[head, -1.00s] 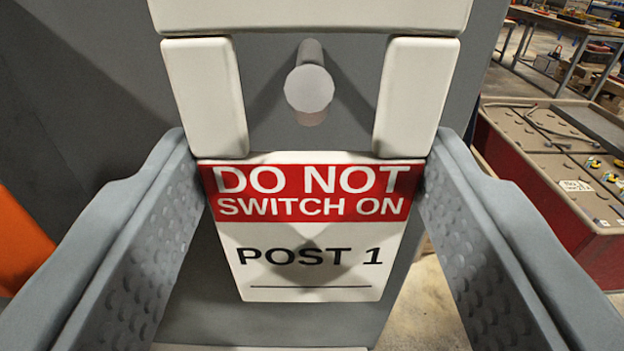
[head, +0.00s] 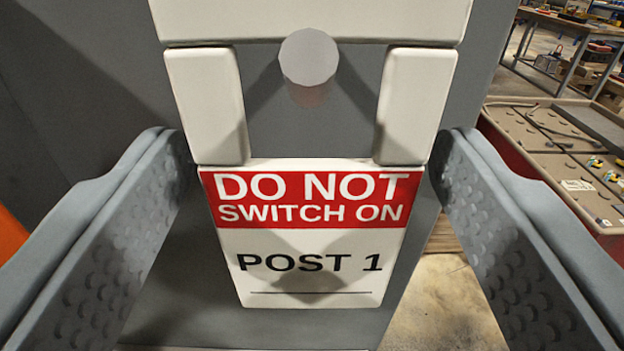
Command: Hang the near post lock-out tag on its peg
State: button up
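The lock-out tag (head: 312,240) is white with a red band reading "DO NOT SWITCH ON" and "POST 1" below. It faces me upright, with a square opening in its upper part. The grey round peg (head: 308,57) comes through this opening, and its end overlaps the lower edge of the tag's top bar. The bar appears to rest on the peg; the exact contact behind the peg's end is hidden. My gripper (head: 312,150) is open, one finger on each side of the tag, with a narrow gap at both sides.
A grey panel (head: 90,70) stands behind the tag. At right is a red bench or cart with a tan top (head: 545,135) holding small parts. A workbench (head: 570,25) stands farther back. Something orange (head: 10,235) shows at the left edge.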

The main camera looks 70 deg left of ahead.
jog(key=shift+o, duration=0.9)
jog(key=v, duration=1.7)
jog(key=s+d+r+m+t+h, duration=0.3)
jog(key=s+r+m+t+h, duration=0.55)
jog(key=s+r+t, duration=0.5)
jog(key=s+d+f+m+g+h, duration=0.2)
jog(key=s+f+m+h, duration=0.3)
jog(key=s+f, duration=1.1)
jog(key=d+f+h, duration=0.1)
jog(key=h, duration=0.2)
jog(key=shift+d, duration=0.2)
jog(key=shift+m+h, duration=0.25)
dwell(0.6)
